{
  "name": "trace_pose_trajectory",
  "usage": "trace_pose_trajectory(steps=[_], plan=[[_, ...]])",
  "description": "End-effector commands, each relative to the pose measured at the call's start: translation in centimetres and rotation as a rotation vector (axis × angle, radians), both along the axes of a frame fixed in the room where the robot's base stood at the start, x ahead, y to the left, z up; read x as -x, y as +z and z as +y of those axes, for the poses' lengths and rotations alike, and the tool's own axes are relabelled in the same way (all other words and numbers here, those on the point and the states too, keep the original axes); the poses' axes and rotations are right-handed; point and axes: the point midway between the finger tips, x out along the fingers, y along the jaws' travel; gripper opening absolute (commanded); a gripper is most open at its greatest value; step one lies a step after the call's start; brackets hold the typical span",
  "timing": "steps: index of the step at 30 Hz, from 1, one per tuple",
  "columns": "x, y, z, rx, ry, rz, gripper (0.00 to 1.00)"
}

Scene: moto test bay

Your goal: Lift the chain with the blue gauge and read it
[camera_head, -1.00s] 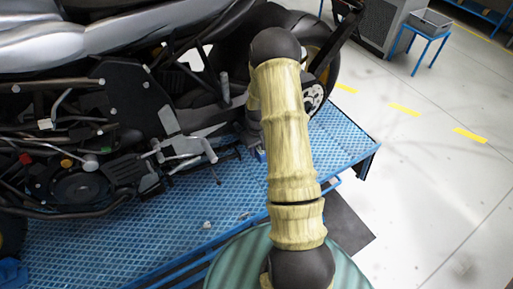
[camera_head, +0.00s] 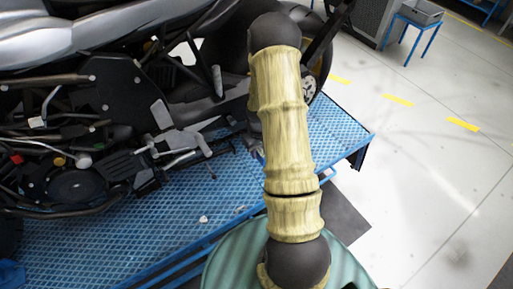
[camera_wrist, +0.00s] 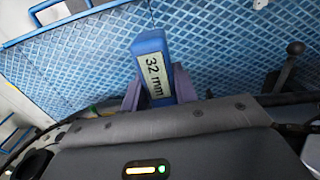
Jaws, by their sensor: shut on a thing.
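The blue gauge (camera_wrist: 151,45) is a flat bar with a pale label that reads "32 mm" in the wrist view. My gripper (camera_wrist: 158,88) is shut on its lower part, with a greyish-purple finger on each side. The gauge's free end points up in the picture, over blue mesh decking. I cannot make out the chain or whether the gauge touches it. In the head view my own arm covers the gripper and much of the motorcycle's rear wheel (camera_head: 318,62).
The motorcycle (camera_head: 120,90) stands on a blue mesh platform (camera_head: 130,240) in the head view. A dark lever with a round knob (camera_wrist: 293,52) is right of the gauge in the wrist view. A blue stand with a grey bin (camera_head: 420,14) is far right. The floor between is clear.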

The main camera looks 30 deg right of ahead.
Motion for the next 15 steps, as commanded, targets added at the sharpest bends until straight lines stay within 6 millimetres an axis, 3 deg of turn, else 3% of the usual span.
trace_pose_trajectory(steps=[15], plan=[[2.4,0.0,-0.1,0.000,0.002,0.000,0.00]])
